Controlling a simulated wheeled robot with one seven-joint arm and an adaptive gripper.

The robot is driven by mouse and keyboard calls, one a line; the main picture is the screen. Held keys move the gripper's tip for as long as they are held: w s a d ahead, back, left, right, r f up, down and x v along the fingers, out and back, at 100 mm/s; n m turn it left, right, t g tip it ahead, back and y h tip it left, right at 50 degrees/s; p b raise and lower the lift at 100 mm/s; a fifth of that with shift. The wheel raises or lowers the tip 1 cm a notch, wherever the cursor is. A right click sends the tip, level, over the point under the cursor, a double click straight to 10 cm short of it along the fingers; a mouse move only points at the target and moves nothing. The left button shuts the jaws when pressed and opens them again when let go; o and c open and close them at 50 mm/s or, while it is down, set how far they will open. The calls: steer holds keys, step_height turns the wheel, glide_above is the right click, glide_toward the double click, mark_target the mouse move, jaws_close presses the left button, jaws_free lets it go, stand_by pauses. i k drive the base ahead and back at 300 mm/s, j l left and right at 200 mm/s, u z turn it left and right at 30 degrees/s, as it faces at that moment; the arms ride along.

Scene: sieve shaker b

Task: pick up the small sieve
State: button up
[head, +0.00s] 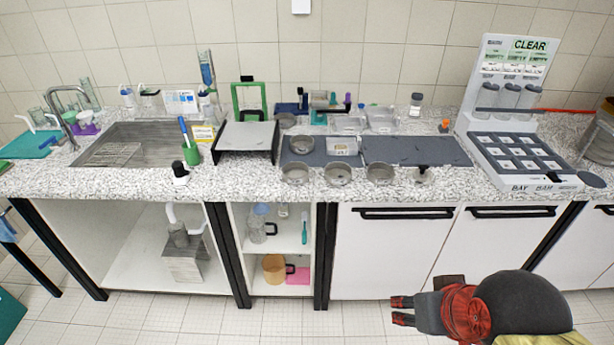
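Several round metal sieves stand along the front of the speckled counter (240,182): one at the left (295,174), a second sieve (338,175), a third sieve (380,174), and a smaller dark-centred round piece (422,176) at the right. I cannot tell for sure which is the small sieve. My gripper (399,310) is low at the right, in front of the white cabinet doors and well below the counter top. Its two fingers point left, apart, with nothing between them.
A dark flat panel (415,151) lies behind the sieves. A white sample rack (522,158) with a "CLEAR" board stands at the right. The floor in front is clear.

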mark_target(339, 174)
steer(key=i+j, duration=0.15)
steer(key=i, duration=0.4)
steer(key=i+j, duration=0.1)
steer(key=i, duration=0.4)
steer(key=i+j, duration=0.15)
steer(key=i, duration=0.4)
